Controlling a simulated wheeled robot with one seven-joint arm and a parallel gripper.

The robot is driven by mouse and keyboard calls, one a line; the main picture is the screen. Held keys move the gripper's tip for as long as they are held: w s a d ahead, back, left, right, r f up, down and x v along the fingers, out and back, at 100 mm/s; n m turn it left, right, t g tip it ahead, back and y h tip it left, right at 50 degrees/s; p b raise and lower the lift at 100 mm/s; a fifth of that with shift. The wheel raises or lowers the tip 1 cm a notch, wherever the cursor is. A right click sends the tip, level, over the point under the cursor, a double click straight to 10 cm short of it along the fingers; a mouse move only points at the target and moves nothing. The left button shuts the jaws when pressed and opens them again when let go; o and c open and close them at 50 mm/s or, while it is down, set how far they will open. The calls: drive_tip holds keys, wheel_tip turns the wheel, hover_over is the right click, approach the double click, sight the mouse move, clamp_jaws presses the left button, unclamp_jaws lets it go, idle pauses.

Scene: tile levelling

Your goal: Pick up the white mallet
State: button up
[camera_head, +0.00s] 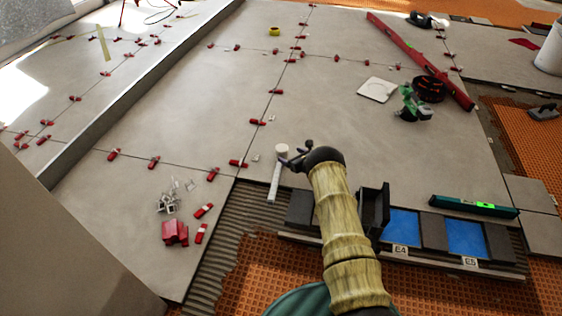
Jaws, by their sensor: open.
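The white mallet (274,182) is near the middle of the view, by the edge of the laid grey tiles. Its round white head (282,149) is at the far end, and its pale handle points toward me. My gripper (296,155) is just right of the head, with its dark fingers open and pointing left toward the mallet. I cannot tell whether a finger touches it. No part of the mallet looks clearly gripped.
Red levelling clips line the tile joints, with loose ones (175,232) at lower left. A tile rack with blue slots (401,224) and a green level (473,207) lie right of my arm. A long red level (420,60) and green tool (412,104) lie farther back.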

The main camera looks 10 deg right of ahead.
sight(286, 152)
idle(0.3)
drive_tip(key=b+x, duration=0.4)
drive_tip(key=b, duration=0.1)
drive_tip(key=shift+f, duration=0.2)
drive_tip(key=shift+w+a+b, duration=0.25)
drive_tip(key=shift+w+b, duration=0.05)
drive_tip(key=shift+w, duration=0.2)
drive_tip(key=shift+c, duration=0.2)
drive_tip(key=c, duration=0.3)
drive_tip(key=shift+r, duration=0.1)
drive_tip(key=c, duration=1)
